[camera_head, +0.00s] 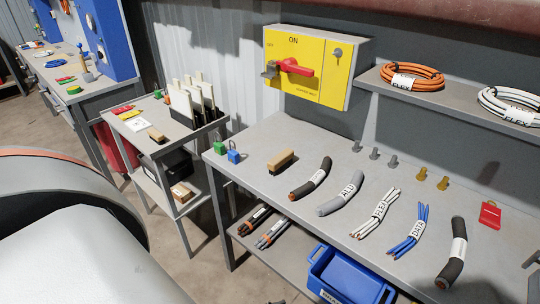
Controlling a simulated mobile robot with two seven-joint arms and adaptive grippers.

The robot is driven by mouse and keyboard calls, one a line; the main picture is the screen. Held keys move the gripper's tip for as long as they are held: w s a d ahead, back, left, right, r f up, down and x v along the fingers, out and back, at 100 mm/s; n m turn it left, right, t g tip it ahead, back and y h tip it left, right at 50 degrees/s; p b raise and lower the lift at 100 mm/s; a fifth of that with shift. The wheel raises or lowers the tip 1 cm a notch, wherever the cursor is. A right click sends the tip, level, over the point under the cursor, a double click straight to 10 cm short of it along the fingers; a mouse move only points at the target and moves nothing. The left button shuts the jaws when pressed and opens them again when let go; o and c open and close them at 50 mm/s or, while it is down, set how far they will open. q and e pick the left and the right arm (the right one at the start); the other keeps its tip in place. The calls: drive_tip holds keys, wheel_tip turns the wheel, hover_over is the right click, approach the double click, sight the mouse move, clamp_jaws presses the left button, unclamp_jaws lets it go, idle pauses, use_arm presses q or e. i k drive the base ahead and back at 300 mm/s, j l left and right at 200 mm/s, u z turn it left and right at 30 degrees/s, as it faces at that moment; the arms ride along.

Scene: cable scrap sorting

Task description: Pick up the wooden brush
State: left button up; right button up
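A wooden brush (281,159) with a tan block and dark underside lies on the left part of the grey workbench (247,172). It sits just left of a thick black cable piece (312,180) with a white label. A similar small wooden block (156,135), perhaps another brush, lies on the small grey cart (150,152). Neither of my grippers shows in this view. Nothing covers the brush on the workbench.
Cable pieces marked ALU (342,194), FLEX (382,213) and DATA (418,231) lie right of the brush. Green (220,148) and blue (234,156) padlocks stand left. A yellow switch box (318,66) hangs behind. A blue crate (345,277) sits below.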

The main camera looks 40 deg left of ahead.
sight(278, 163)
drive_tip(key=j, duration=1.5)
